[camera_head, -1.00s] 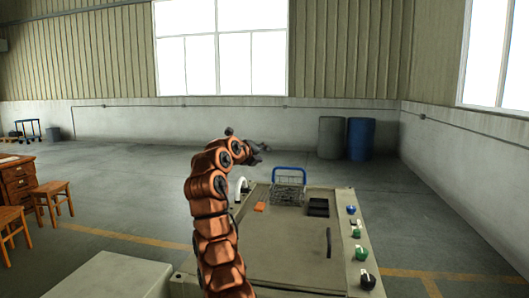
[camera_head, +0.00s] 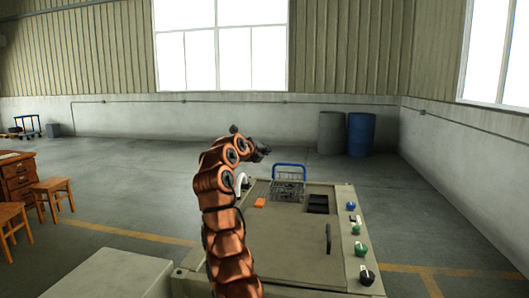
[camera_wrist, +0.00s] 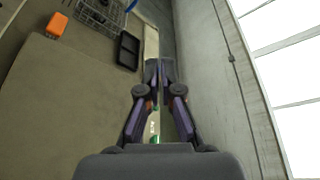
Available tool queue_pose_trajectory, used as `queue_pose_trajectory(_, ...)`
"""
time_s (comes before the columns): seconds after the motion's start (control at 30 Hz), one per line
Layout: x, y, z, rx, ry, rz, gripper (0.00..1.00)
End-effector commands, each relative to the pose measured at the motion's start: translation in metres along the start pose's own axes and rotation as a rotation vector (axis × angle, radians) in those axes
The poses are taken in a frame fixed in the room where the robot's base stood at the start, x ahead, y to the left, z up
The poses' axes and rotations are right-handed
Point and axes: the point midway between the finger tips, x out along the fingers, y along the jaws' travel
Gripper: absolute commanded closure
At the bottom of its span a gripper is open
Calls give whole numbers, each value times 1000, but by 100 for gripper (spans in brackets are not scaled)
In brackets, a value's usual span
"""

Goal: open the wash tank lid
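The wash tank lid (camera_head: 275,245) is a flat beige panel on top of the machine, lying level. A dark upright bar handle (camera_head: 328,238) stands out near its right side. A flat beige surface, probably the lid (camera_wrist: 60,110), fills the left of the wrist view; the handle cannot be made out there. My gripper (camera_head: 262,150) is raised above the back left of the machine, apart from the lid and handle. In the wrist view my gripper (camera_wrist: 160,72) has its fingertips together, with nothing seen between them.
An orange block (camera_head: 260,202), a wire basket (camera_head: 288,190) with a blue handle and a black tray (camera_head: 318,203) sit behind the lid. Several knobs (camera_head: 360,249) line the right edge. Grey and blue barrels (camera_head: 361,134) stand far back. Stools (camera_head: 52,198) stand left.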

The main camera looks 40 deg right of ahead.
Motion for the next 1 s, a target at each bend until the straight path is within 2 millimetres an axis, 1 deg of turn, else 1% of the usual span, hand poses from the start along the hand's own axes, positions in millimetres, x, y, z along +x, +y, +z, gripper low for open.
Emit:
queue_pose_trajectory(0.63, 0, 0, 0, 0, 0, 0, 99)
queue_pose_trajectory(1.0, 0, 0, 0, 0, 0, 0, 60)
